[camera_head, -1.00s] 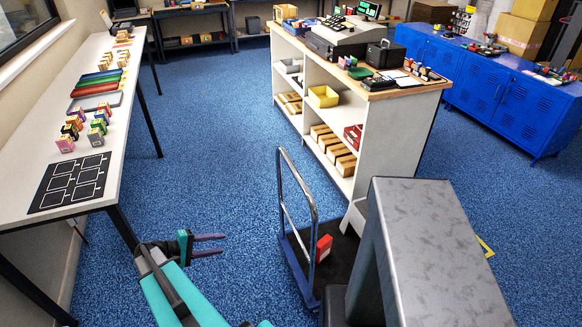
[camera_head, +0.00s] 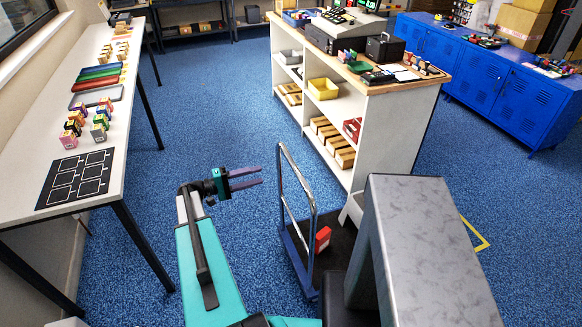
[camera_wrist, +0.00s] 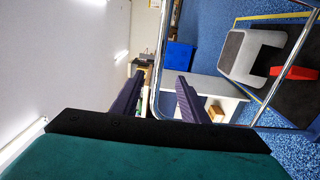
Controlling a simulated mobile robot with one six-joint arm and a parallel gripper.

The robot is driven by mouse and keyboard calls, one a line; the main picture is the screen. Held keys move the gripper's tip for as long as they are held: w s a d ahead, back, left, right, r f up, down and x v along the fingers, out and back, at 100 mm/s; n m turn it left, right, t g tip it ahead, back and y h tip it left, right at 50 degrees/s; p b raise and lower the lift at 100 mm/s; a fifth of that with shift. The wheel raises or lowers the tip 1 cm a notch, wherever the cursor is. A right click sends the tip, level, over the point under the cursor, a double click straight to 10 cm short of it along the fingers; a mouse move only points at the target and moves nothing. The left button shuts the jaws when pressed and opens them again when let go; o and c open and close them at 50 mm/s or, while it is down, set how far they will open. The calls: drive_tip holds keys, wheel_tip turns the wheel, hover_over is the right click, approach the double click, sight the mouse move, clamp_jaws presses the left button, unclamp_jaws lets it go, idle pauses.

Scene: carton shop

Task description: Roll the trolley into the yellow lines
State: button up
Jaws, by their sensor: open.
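The trolley has a dark flat deck with a blue edge and an upright metal handle (camera_head: 313,222). It stands on the blue carpet in front of the white shelf counter. A red box (camera_head: 322,240) and a pale grey item (camera_head: 352,208) are on its deck; both also show in the wrist view. My gripper (camera_head: 262,177) is open and empty, to the left of the handle and near it, with its fingers pointing right. In the wrist view the handle bar (camera_wrist: 155,60) passes just beyond the fingertips. Part of a yellow line (camera_head: 476,236) shows on the floor right of the trolley.
A white table (camera_head: 95,130) with a black grid mat runs along the left. The white shelf counter (camera_head: 395,115) stands just behind the trolley. Blue lockers (camera_head: 500,85) are at the back right. Open carpet lies between table and counter.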

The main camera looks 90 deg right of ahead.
drive_tip(key=shift+s, duration=0.15)
drive_tip(key=p, duration=0.3)
approach(294, 167)
drive_tip(key=d+f, duration=0.1)
drive_tip(key=d, duration=0.1)
drive_tip(key=b+x, duration=0.1)
drive_tip(key=x, duration=0.3)
drive_tip(key=b+x, duration=0.2)
drive_tip(key=x, duration=0.2)
drive_tip(key=shift+s+f, duration=0.25)
drive_tip(key=shift+s, duration=0.1)
drive_tip(key=shift+s+d+r, duration=0.1)
drive_tip(key=shift+s+d, duration=0.15)
drive_tip(key=shift+s, duration=0.25)
drive_tip(key=shift+c, duration=0.2)
clamp_jaws()
idle(0.5)
